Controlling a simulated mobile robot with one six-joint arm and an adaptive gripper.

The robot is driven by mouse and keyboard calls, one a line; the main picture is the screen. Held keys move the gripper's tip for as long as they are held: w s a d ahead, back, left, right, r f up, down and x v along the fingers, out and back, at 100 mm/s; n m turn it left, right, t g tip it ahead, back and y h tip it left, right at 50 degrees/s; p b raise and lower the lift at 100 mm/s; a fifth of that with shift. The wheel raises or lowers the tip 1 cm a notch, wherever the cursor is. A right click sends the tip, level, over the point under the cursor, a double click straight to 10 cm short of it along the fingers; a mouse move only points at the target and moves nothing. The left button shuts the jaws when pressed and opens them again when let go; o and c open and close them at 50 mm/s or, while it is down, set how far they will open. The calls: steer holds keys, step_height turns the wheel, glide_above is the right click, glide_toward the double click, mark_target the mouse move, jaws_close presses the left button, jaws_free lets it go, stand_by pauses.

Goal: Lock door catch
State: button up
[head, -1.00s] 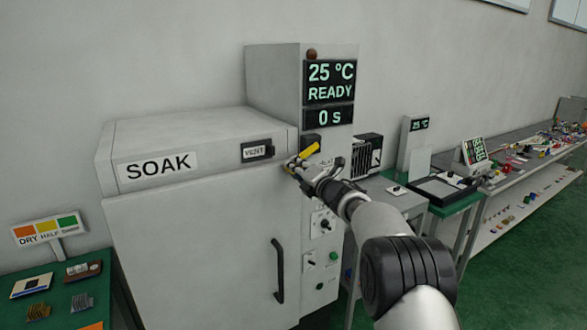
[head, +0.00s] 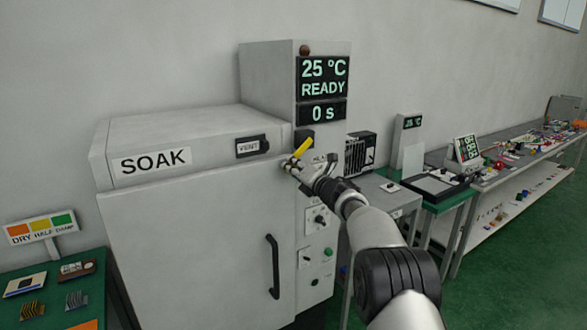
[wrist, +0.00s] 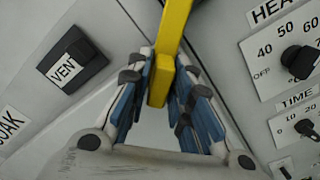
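The yellow lever (head: 303,148) sits at the front right of the SOAK oven, by the upper right corner of its door (head: 190,240). It tilts up to the right in the head view. In the wrist view the yellow lever (wrist: 172,30) runs down from the top edge, its blunt end between my fingers. My gripper (head: 293,163) is at the lever's lower part; in the wrist view the blue pads of my gripper (wrist: 162,80) lie close against both sides of it. The lever's pivot and any catch hardware behind it are hidden.
A black VENT switch (head: 252,147) is left of the lever. The control panel with knobs (head: 320,218) is below and right, also in the wrist view as HEAT and TIME dials (wrist: 300,62). The black door handle (head: 272,267) is below. The display (head: 323,78) reads 25 °C READY.

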steer(key=o, duration=0.3)
steer(key=shift+w, duration=0.1)
steer(key=shift+o, duration=0.2)
steer(key=v, duration=1.2)
